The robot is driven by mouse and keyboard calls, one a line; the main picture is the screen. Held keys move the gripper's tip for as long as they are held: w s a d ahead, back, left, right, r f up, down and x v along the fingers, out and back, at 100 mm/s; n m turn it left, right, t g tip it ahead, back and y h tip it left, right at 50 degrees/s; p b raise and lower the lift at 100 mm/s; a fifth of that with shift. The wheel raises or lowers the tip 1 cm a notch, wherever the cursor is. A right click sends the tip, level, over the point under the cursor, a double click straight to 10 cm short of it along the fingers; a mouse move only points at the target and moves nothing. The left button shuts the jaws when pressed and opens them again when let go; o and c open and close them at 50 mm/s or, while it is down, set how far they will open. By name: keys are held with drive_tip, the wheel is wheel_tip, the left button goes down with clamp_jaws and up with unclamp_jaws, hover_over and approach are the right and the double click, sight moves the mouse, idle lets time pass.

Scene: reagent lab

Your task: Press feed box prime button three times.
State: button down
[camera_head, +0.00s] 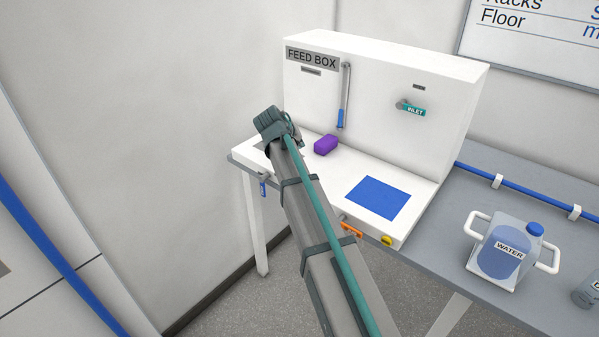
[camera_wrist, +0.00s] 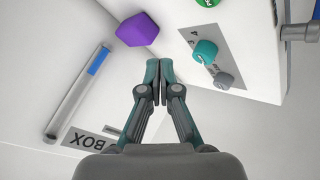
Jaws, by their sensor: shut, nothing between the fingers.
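The white feed box (camera_head: 420,70) stands on a bench and bears the sign FEED BOX. In the wrist view a grey panel (camera_wrist: 228,78) on its deck carries a teal knob-like part (camera_wrist: 205,51) and a grey one (camera_wrist: 223,80). A yellow round part (camera_head: 387,240) sits on the deck's front face. I cannot read a prime label on any of these. My gripper (camera_wrist: 153,80) is shut and empty. In the wrist view its fingertips appear left of the panel and below the purple block (camera_wrist: 137,30). In the head view my arm hides the fingertips and much of the panel.
The purple block also shows on the deck in the head view (camera_head: 326,145). A hanging tube (camera_head: 346,90) with a blue end and the teal INLET part (camera_head: 411,108) are on the back wall. A blue mat (camera_head: 378,198) lies at right. A water jug (camera_head: 508,250) stands farther right.

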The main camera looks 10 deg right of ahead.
drive_tip(key=shift+f+b, duration=1.8)
drive_tip(key=shift+f, duration=2.15)
drive_tip(key=shift+f, duration=0.4)
drive_tip(key=shift+f+b, duration=0.4)
drive_tip(key=shift+b, duration=0.1)
drive_tip(key=shift+r, duration=0.15)
drive_tip(key=shift+r+p, duration=0.4)
drive_tip(key=shift+r, duration=0.3)
drive_tip(key=shift+r+p, duration=1.2)
drive_tip(key=shift+r, duration=1.3)
